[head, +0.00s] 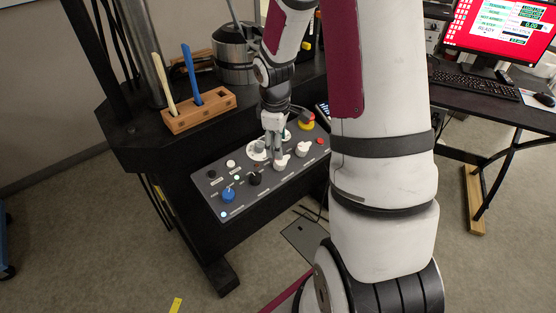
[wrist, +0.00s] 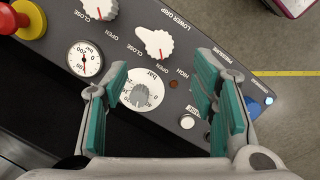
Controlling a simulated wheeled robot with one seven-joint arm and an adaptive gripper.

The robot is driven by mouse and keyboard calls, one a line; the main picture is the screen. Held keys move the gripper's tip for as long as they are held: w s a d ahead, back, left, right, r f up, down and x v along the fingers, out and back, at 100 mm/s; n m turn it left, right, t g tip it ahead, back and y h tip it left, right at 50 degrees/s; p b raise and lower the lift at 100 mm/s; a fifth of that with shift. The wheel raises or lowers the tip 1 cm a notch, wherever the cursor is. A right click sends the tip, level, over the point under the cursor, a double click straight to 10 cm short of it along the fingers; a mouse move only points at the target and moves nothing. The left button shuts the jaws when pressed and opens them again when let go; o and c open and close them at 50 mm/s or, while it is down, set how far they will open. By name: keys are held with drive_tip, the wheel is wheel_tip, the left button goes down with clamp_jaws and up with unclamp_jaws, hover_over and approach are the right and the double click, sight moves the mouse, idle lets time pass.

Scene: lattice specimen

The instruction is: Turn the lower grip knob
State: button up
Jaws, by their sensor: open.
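The lower grip knob is a white pointer knob (wrist: 157,43) with a red mark, beside the printed words LOWER GRIP, OPEN and CLOSE. In the wrist view it lies just beyond and between my fingertips, untouched. In the head view it appears as the nearer white knob (head: 282,161), close to my fingertips. My gripper (wrist: 160,75) is open and empty, its teal pads spread wide. It also shows above the grey control panel in the head view (head: 273,156).
A second white knob (head: 302,149) sits beside it, towards the red emergency stop (head: 307,121). A round gauge (wrist: 84,60) is left of the fingers. A black knob (head: 254,178) and blue knob (head: 228,194) are further along the panel. A wooden tool holder (head: 198,110) stands behind.

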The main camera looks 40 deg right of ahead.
sight(280, 163)
drive_tip(key=f, duration=0.5)
drive_tip(key=d+f, duration=0.1)
drive_tip(key=f, duration=0.2)
drive_tip(key=shift+w+f+b, duration=0.1)
drive_tip(key=shift+w+b, duration=0.2)
drive_tip(key=shift+w, duration=0.05)
